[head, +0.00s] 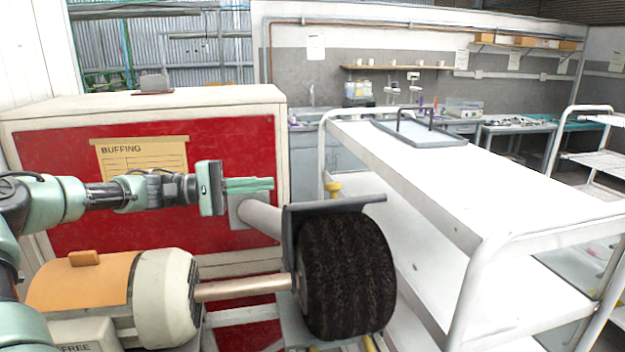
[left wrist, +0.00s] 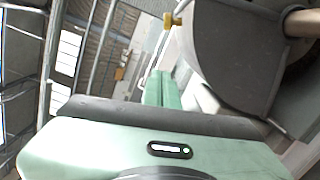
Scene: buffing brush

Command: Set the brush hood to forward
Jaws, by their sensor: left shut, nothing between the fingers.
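The brush hood (head: 335,203) is a dark grey metal cover over the top and back of the black buffing brush (head: 347,275). In the left wrist view the hood (left wrist: 235,60) is a large curved grey plate at the upper right. A yellow knob (head: 333,188) stands just behind the hood; it also shows in the left wrist view (left wrist: 172,20). My left gripper (head: 272,184) is shut and empty, its green fingers pointing right, left of the hood and apart from it in the picture. Its fingers (left wrist: 158,78) also show in the left wrist view. My right gripper is not in view.
A motor (head: 165,295) with a copper-coloured shaft (head: 245,288) drives the brush. A grey duct (head: 262,218) runs from the red-fronted cabinet (head: 70,200) towards the hood. A white trolley (head: 480,195) carrying a grey tray (head: 425,140) stands close on the right.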

